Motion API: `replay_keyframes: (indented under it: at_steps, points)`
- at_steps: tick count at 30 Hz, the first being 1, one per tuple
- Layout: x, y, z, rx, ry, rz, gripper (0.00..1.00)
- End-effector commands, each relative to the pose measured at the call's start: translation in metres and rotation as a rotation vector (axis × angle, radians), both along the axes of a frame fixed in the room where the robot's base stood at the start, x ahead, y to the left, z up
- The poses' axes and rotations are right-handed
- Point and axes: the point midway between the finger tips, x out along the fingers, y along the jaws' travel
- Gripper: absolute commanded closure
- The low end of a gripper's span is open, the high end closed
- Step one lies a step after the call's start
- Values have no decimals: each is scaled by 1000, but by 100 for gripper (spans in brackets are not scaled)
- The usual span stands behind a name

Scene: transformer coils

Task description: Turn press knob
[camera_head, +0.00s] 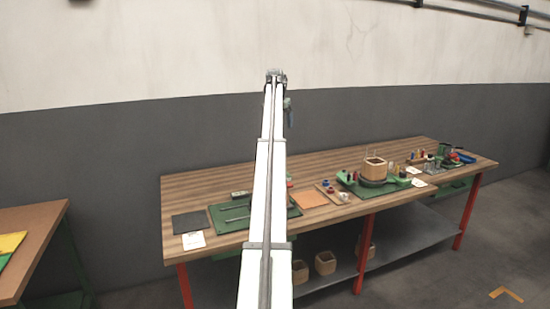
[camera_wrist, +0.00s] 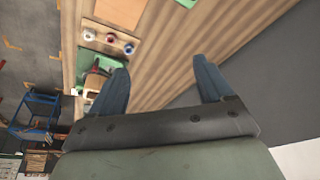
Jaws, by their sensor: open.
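I cannot pick out the press knob for certain. Small green devices, including one (camera_head: 403,181), stand around a square wooden block (camera_head: 374,168) on the right green mat (camera_head: 371,190) in the head view. In the wrist view, part of a green device with a red piece (camera_wrist: 97,80) shows beside my left finger. A small red part (camera_head: 290,183) shows by the left green mat (camera_head: 216,218), partly hidden by my white column. My gripper (camera_wrist: 160,66) is open and empty, with two blue fingers apart above the bench. The head view does not show its fingers clearly.
The wooden bench (camera_head: 180,190) carries a black mat (camera_head: 189,222), a white card (camera_head: 193,240), an orange mat (camera_head: 310,199) and a board with spools (camera_wrist: 110,42). Clutter fills its right end. A grey wall stands behind it. Bare wood lies along its back edge.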

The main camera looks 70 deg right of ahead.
Motion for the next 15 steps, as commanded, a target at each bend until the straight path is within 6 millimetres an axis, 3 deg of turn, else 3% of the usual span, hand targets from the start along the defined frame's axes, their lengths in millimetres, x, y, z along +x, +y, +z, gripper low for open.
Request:
replay_keyframes:
  at_steps: [6,15]
  points:
    - [8,28,-7,155,-125,-368,20]
    - [4,57,-9,278,-172,-907,20]
